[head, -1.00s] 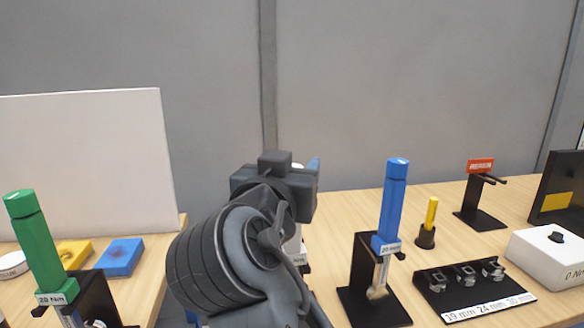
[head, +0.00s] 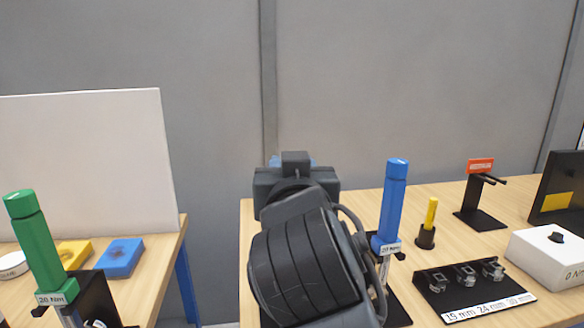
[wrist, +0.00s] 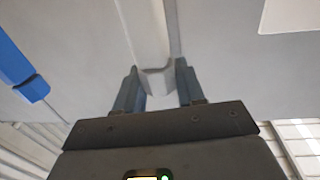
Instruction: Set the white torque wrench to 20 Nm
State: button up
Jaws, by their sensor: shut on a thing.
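In the wrist view my gripper (wrist: 157,82) is shut on a pale, white part that runs up between its two fingers, which looks like the white torque wrench (wrist: 157,76). The white box with a dark knob (head: 556,237) and a partly cut-off "0 N" label sits at the far right.
A blue wrench (head: 393,200) stands in a black holder beside my arm; a green wrench (head: 40,245) stands at left. A yellow-handled tool (head: 431,213), a socket rack (head: 440,300) and a stand with a red sign (head: 480,167) are on the right table. A white panel (head: 85,160) stands at left.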

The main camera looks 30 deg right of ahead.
jog(key=shift+n+t+y+p, duration=0.45)
jog(key=shift+n+y, duration=0.45)
jog(key=shift+y, duration=0.4)
jog(key=o, duration=1)
jog(key=shift+c, duration=0.2)
jog(key=p+v, duration=0.4)
jog(key=v, duration=0.4)
